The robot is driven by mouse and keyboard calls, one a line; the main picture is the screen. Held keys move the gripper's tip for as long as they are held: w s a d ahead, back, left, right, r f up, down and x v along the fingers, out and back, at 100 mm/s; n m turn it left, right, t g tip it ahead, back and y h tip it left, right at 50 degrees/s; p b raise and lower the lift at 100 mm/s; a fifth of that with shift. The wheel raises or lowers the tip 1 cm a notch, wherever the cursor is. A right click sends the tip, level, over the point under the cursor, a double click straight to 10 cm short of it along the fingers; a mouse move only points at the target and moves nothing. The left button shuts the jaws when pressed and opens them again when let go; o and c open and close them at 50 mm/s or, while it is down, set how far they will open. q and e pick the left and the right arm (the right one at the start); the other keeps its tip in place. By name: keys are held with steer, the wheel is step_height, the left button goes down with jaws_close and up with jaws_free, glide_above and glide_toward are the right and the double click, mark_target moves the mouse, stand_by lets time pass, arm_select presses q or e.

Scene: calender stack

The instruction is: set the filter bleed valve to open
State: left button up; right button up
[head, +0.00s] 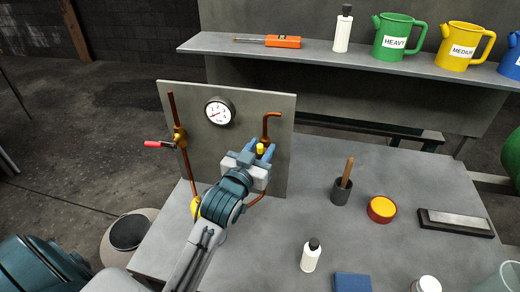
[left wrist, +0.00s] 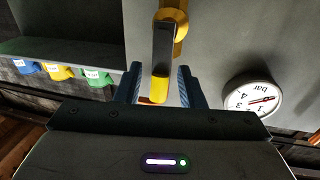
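A grey upright panel (head: 225,165) carries copper pipes and valves; no label naming the filter bleed valve is readable. On the right pipe (head: 268,128) a yellow valve part (head: 260,148) shows between my left gripper's fingers. In the left wrist view this is a lever (left wrist: 162,60), dark with a yellow tip, hanging from a brass-yellow body (left wrist: 178,22). My left gripper (head: 260,151) is open, its blue fingers on either side of the lever with gaps visible. On the left pipe (head: 176,110) a valve with a red handle (head: 156,144) points left. My right gripper is not in view.
A round gauge (head: 219,111) sits on the panel between the pipes. On the bench (head: 295,215) stand a dark pot with a wooden stick (head: 342,190), a red-yellow tin (head: 381,208) and a white bottle (head: 311,256). A shelf (head: 215,44) behind holds jugs.

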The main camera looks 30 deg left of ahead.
arm_select(q)
steer(key=shift+s, duration=0.1)
steer(key=shift+s+f+b, duration=0.15)
steer(key=shift+s+b, duration=0.15)
steer(key=shift+s, duration=0.1)
steer(key=s, duration=0.9)
steer(key=shift+s+d, duration=0.3)
steer(key=shift+s, duration=0.1)
